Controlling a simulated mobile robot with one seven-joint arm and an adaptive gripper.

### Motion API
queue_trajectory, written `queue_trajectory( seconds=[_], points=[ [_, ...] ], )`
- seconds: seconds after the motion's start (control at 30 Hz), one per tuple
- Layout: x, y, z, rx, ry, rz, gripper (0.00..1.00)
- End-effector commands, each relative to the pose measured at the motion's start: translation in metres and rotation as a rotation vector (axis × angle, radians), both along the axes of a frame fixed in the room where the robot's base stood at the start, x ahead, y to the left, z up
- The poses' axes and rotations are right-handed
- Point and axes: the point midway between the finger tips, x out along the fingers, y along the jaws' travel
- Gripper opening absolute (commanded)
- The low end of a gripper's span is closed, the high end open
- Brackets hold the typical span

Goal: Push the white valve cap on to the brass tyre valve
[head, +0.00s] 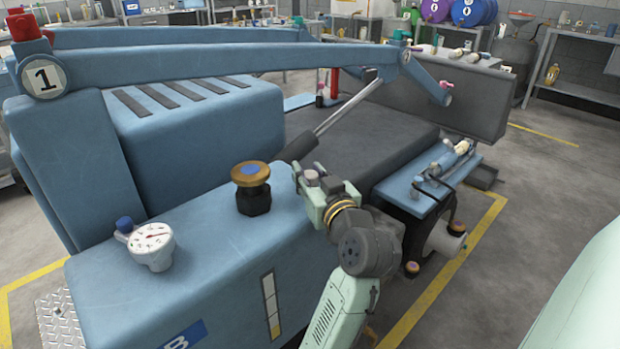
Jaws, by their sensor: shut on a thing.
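My gripper (304,176), mint green with a brass-coloured ring at its wrist, is just right of the middle of the head view. It is low over the right edge of the blue machine body. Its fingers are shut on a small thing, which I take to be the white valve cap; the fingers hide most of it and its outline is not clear. I cannot make out the brass tyre valve for sure; it may be hidden behind my gripper or too small to tell. I cannot tell whether the cap touches it.
A brass-topped black knob (251,186) stands on the blue body (215,245), left of my gripper. A long blue arm (230,68) spans above. A blue side shelf (428,188) with tools is at the right.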

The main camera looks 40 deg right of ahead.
Motion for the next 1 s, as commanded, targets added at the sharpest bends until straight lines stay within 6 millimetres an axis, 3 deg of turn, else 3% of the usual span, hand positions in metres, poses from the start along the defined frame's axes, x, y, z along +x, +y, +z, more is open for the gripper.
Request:
queue_trajectory(
  seconds=[0.23,0.73,1.0],
  points=[
    [-0.005,0.0,0.029,-0.004,-0.002,-0.004,0.14],
    [-0.13,0.045,0.036,-0.008,-0.003,-0.009,0.14],
    [-0.143,0.051,0.036,-0.004,-0.005,0.002,0.14]
  ],
)
